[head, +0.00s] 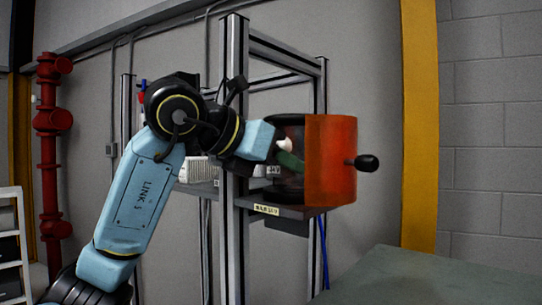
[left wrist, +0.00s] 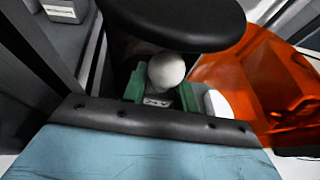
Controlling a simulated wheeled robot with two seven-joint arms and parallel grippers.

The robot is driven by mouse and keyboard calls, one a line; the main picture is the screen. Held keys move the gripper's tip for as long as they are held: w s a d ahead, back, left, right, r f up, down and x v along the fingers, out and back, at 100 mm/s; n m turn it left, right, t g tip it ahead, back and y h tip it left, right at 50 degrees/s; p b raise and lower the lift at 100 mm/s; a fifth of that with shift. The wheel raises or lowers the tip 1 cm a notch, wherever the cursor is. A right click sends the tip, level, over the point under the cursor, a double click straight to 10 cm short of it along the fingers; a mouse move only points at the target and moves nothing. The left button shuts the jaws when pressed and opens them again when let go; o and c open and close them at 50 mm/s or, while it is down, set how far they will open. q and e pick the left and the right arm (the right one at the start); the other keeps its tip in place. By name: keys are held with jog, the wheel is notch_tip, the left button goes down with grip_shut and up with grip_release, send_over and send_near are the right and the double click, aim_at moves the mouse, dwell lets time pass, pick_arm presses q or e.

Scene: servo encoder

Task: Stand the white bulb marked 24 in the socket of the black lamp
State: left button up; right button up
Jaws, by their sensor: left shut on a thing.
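My left gripper (head: 290,160) has green fingers and is at the shelf on the metal frame. In the left wrist view the fingers (left wrist: 160,92) are shut around a round white bulb (left wrist: 166,70). The bulb also shows in the head view (head: 285,144), in front of a black object that looks like the lamp (head: 289,125). In the left wrist view the lamp's wide black disc (left wrist: 175,20) is just beyond and above the bulb. The socket cannot be made out. I cannot tell whether the bulb touches the lamp. Its marking is too small to read. My right gripper is not in view.
An orange box-like object (head: 330,160) with a black knob (head: 367,163) stands close at the right of the gripper. A metal post (head: 236,120) rises just left of the gripper. A grey-green tabletop (head: 420,280) at the lower right is bare.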

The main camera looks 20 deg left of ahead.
pick_arm(q)
jog(key=w, duration=0.1)
jog(key=w+d+p, duration=0.1)
jog(key=w, duration=0.1)
jog(key=shift+w+d, duration=0.15)
jog(key=shift+w+f, duration=0.15)
jog(key=shift+w, duration=0.1)
jog(key=shift+s+f+b, duration=0.1)
jog(key=shift+f+b, duration=0.5)
jog(key=shift+f, duration=0.2)
